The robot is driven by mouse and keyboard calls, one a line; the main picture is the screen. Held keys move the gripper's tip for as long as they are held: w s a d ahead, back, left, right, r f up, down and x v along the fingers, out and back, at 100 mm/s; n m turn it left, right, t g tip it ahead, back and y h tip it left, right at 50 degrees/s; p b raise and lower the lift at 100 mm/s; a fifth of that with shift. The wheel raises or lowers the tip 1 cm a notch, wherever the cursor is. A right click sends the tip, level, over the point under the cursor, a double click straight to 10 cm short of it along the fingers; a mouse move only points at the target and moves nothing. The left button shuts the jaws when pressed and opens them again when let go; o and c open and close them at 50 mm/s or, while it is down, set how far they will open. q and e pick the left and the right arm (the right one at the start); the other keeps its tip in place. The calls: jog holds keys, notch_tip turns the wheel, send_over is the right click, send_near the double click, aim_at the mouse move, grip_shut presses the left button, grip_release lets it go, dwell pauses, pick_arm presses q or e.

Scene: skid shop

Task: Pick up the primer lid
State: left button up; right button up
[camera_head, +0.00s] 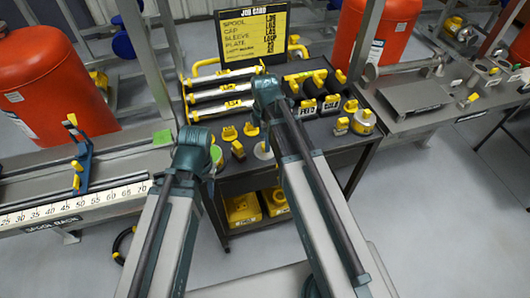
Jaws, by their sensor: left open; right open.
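A pale round disc (263,151), possibly the primer lid, lies on the dark cart top just left of my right arm. A small round can with a green rim (217,156) is partly hidden behind my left gripper. Another can with a yellow knob (363,122) stands at the cart's right edge; I cannot tell which of these the lid belongs to. My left gripper (194,143) is open over the cart's left front, close to the green-rimmed can. My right gripper (267,91) is open over the cart's middle, beyond the disc. Their fingertips are hard to make out.
The dark cart (318,147) carries grey bars, black cylinders (309,108) and several yellow-handled pieces. The job card board (253,34) stands behind it. A bench with a ruler (75,203) is at left, another bench (410,95) at right. Yellow bins (242,208) sit below.

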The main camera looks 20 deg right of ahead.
notch_tip(320, 180, down, 3)
jog(key=shift+f+b, duration=0.15)
jog(key=shift+b, duration=1)
grip_shut()
